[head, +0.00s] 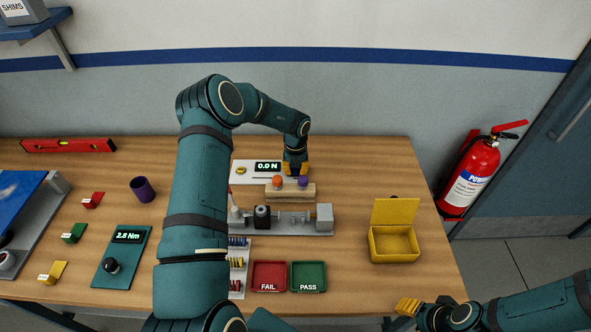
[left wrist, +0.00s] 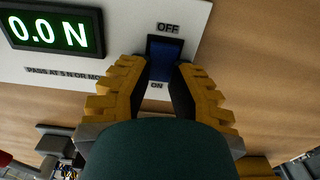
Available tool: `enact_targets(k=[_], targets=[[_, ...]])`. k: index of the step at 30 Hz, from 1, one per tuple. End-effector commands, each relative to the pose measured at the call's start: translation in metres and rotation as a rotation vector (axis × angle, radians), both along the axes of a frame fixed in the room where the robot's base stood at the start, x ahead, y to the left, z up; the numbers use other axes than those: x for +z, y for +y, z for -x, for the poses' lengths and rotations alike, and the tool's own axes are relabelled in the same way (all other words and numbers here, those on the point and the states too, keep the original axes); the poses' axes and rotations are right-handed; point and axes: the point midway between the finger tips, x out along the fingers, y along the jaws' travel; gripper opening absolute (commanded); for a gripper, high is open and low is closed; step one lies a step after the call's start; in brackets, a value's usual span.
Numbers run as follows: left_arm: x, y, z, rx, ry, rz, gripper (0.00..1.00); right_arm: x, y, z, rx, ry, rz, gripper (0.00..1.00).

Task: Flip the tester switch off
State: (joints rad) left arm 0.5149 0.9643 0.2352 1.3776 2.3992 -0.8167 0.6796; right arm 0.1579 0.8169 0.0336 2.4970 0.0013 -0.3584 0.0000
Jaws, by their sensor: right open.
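The tester (head: 241,178) is a white panel at the back of the table, with a lit display (head: 268,167) reading 0.0 N. Its blue rocker switch (left wrist: 164,58) shows in the left wrist view, with OFF printed above it and ON below. Which side is pressed in, I cannot tell. My left gripper (head: 294,168) is over the panel's right end and hides the switch in the head view. Its yellow fingers (left wrist: 163,68) are apart, one on each side of the switch's lower part; contact is unclear. My right gripper (head: 408,306) is open and empty at the front right.
A wooden block with an orange and a purple knob (head: 303,181) stands just in front of the tester. A grey fixture (head: 324,218), red FAIL tray (head: 269,289), green PASS tray (head: 308,289) and open yellow box (head: 394,258) are nearer. The table's back right is clear.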

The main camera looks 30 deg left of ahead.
Motion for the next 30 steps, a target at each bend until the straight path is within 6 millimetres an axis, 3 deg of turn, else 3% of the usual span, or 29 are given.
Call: enact_targets(k=[12, 19, 30], targets=[[-0.002, 0.0, 0.0, 0.001, 0.014, 0.008, 0.0, 0.002, 0.0, 0.0, 0.0, 0.0, 0.0, 0.47], [-0.001, 0.001, -0.002, 0.003, 0.114, 0.07, 0.0, 0.016, 0.0, 0.0, 0.002, 0.0, -0.001, 0.47], [-0.002, 0.002, -0.002, 0.0, 0.226, 0.139, 0.0, 0.012, 0.0, 0.0, 0.003, 0.001, -0.001, 0.47]])
